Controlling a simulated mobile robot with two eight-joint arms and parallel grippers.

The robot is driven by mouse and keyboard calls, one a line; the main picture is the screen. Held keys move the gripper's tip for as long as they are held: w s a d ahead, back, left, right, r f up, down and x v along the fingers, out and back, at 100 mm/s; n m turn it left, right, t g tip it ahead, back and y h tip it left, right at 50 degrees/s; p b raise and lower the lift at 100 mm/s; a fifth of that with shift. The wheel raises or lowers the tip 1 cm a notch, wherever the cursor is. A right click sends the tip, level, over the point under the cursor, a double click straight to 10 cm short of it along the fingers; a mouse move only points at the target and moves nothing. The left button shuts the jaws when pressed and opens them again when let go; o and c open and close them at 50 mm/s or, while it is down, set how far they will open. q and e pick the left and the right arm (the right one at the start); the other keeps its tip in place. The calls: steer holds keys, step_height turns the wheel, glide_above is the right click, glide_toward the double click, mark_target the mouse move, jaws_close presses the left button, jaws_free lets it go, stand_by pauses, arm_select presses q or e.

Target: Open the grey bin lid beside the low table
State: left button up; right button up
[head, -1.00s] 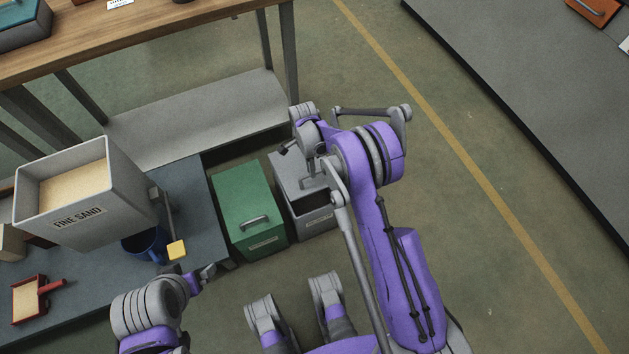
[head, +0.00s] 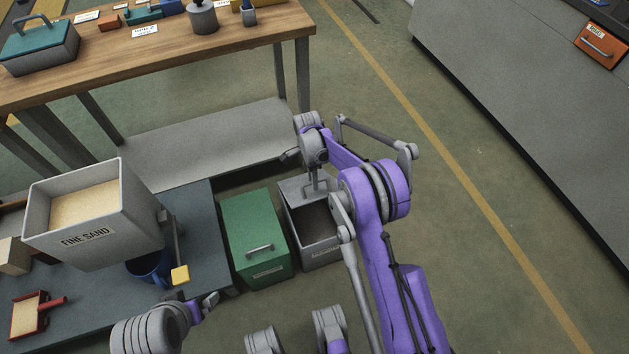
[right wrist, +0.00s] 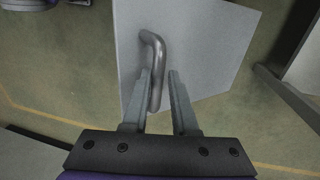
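The grey bin (head: 318,256) stands on the floor to the right of the green bin, and its dark inside shows. Its grey lid (right wrist: 205,50) is raised and fills the upper middle of the right wrist view. The bent lid handle (right wrist: 157,70) lies between the fingers of my right gripper (right wrist: 160,78), close to the left finger with a gap to the right one. In the head view my right gripper (head: 318,183) is over the bin, partly hidden by its arm. My left gripper (head: 211,299) is by the low table (head: 205,235); its finger gap is unclear.
A green bin (head: 254,225) with a closed lid stands between the low table and the grey bin. A fine sand hopper (head: 95,240), a blue mug (head: 145,268) and a red scoop (head: 28,318) are on the low table. A wooden workbench (head: 150,65) stands behind. Floor to the right is clear.

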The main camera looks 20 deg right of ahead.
steer(key=o, duration=0.4)
steer(key=shift+w+f, duration=0.2)
steer(key=shift+w, duration=0.05)
steer(key=shift+s+r, duration=0.1)
steer(key=shift+r, duration=0.05)
steer(key=r, duration=0.3)
steer(key=w+r+p, duration=0.1)
steer(key=r, duration=0.3)
steer(key=w+r, duration=0.1)
steer(key=r, duration=0.2)
steer(key=shift+r+p, duration=0.25)
steer(key=shift+p, duration=0.1)
